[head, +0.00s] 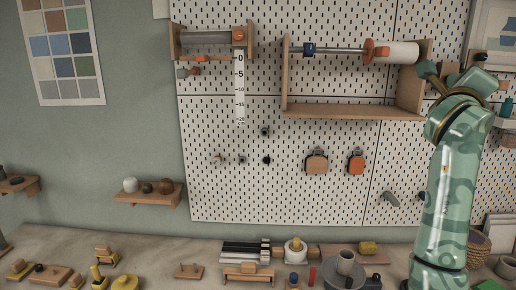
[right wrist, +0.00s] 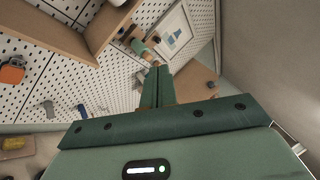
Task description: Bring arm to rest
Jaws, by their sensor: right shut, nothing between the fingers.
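My right arm (head: 448,190) rises on the right side of the head view, in front of the pegboard. Its upper end is beside the right end of a wooden shelf frame; I cannot tell whether they touch. In the right wrist view my right gripper (right wrist: 158,67) is shut, its two green fingers together with nothing seen between them. The fingertips point toward the pegboard (right wrist: 125,65) and a framed picture (right wrist: 173,32). My left arm and gripper are not in view.
The wooden shelf frame (head: 350,112) carries a rod with a white roll (head: 398,52). A small wall shelf (head: 150,198) is at left. The workbench (head: 150,240) below holds many wooden and yellow parts. Open space lies before the grey-green wall (head: 130,130).

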